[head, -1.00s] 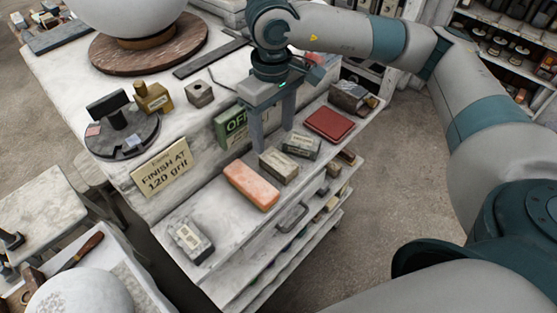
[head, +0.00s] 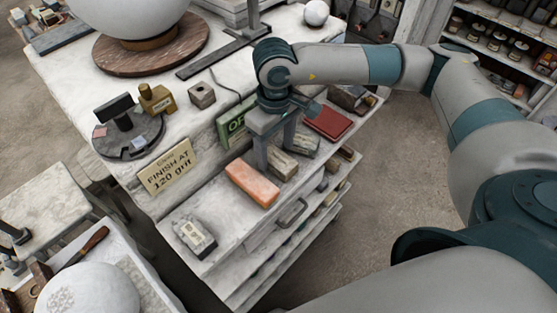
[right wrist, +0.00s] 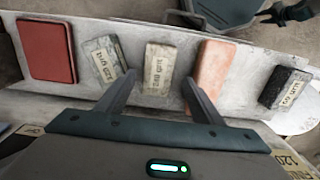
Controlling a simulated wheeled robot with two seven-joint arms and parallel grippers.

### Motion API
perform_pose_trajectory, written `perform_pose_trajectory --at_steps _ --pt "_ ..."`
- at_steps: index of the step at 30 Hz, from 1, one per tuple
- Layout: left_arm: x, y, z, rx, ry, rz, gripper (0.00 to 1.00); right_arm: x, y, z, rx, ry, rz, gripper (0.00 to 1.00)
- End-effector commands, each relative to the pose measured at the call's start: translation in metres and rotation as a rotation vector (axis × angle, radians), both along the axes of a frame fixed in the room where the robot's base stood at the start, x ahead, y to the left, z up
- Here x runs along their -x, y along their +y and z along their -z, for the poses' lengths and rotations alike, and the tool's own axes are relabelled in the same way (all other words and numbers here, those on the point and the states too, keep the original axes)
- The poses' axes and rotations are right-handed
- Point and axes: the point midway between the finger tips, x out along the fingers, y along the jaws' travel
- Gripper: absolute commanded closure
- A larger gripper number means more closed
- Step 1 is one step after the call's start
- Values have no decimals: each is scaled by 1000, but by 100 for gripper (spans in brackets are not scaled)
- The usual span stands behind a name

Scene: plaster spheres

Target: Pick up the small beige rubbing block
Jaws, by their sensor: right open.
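The small beige rubbing block (head: 283,167) lies on the pale shelf in the head view, partly hidden by my right gripper. In the right wrist view the beige block (right wrist: 158,70), with a grit label on it, lies between the two fingers. My right gripper (head: 276,158) is open, its fingers pointing down at the block. In the right wrist view the open fingers (right wrist: 158,82) stand either side of the block with a gap to each side. I cannot tell whether the fingertips are level with it. My left gripper is not in view.
An orange block (right wrist: 212,72) and a grey-green block (right wrist: 104,60) flank the beige one closely. A dark red block (head: 328,123) and a dark block with a white label (head: 192,236) lie farther along the shelf. A "finish at 120 grit" sign (head: 168,166) stands behind.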

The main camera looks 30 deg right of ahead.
Motion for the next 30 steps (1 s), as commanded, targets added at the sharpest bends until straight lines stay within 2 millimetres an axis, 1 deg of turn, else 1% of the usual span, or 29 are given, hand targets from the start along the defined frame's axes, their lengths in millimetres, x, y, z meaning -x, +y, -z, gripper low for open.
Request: perform_pose_trajectory --at_steps 1,5,9,12,26,27,28,29,30 --pt "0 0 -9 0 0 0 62 3 -2 1 0 4 1 39" --pt "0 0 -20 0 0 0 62 6 -6 15 2 5 3 39" --pt "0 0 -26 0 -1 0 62 5 -6 32 0 3 2 39" --pt "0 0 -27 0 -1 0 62 4 -5 38 -1 1 1 39" --pt "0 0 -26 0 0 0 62 4 -5 40 0 0 1 39" --pt "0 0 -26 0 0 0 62 4 -5 40 0 0 1 44" --pt "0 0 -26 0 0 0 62 4 -5 40 0 0 1 51" --pt "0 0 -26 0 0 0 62 4 -5 40 0 0 1 58" --pt "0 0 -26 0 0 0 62 4 -5 40 0 0 1 68"
